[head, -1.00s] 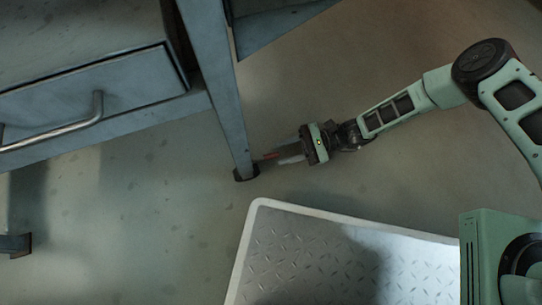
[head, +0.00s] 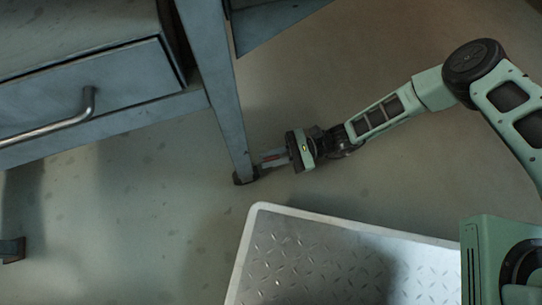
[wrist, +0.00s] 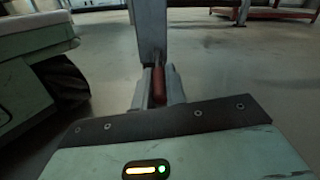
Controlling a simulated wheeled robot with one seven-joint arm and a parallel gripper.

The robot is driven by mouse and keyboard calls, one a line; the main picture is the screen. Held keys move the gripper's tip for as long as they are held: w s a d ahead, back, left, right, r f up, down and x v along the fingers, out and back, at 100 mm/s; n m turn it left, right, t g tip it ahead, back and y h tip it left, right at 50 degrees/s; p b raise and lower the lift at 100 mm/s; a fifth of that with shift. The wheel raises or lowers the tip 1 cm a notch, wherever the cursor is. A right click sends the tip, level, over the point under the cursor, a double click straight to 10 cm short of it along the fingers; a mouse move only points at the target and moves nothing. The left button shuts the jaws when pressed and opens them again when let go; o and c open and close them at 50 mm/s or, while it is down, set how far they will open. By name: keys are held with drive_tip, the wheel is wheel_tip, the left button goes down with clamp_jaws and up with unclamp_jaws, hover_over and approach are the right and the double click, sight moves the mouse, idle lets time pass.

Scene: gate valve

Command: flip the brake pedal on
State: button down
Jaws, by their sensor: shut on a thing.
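The brake pedal (wrist: 158,86) is a small red piece low at the foot of the grey-blue bench leg (head: 217,82). In the head view its red (head: 273,157) shows only in part, between the fingers. My gripper (head: 268,158) reaches in from the right, low by the floor, with its fingertips close to the leg's dark foot (head: 245,177). In the wrist view my gripper (wrist: 158,88) has one finger on each side of the red pedal and is shut on it. The pedal's far end and its joint are hidden.
A bench drawer (head: 85,92) with a bar handle (head: 60,121) is at the upper left. A tread-plate platform (head: 310,265) with a pale rim lies below my arm. Bare floor (head: 120,215) is free at the lower left.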

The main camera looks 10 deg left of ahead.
drive_tip(key=shift+f+y+b, duration=0.3)
drive_tip(key=shift+f+b, duration=0.15)
drive_tip(key=shift+b, duration=0.25)
drive_tip(key=shift+g, duration=0.3)
drive_tip(key=shift+r, duration=0.15)
drive_tip(key=c, duration=1.4)
unclamp_jaws()
drive_tip(key=shift+c, duration=0.2)
drive_tip(key=p+v, duration=0.2)
drive_tip(key=v, duration=0.6)
drive_tip(key=p+v, duration=0.3)
drive_tip(key=v, duration=0.6)
drive_tip(key=shift+d+f, duration=0.15)
drive_tip(key=shift+f, duration=0.1)
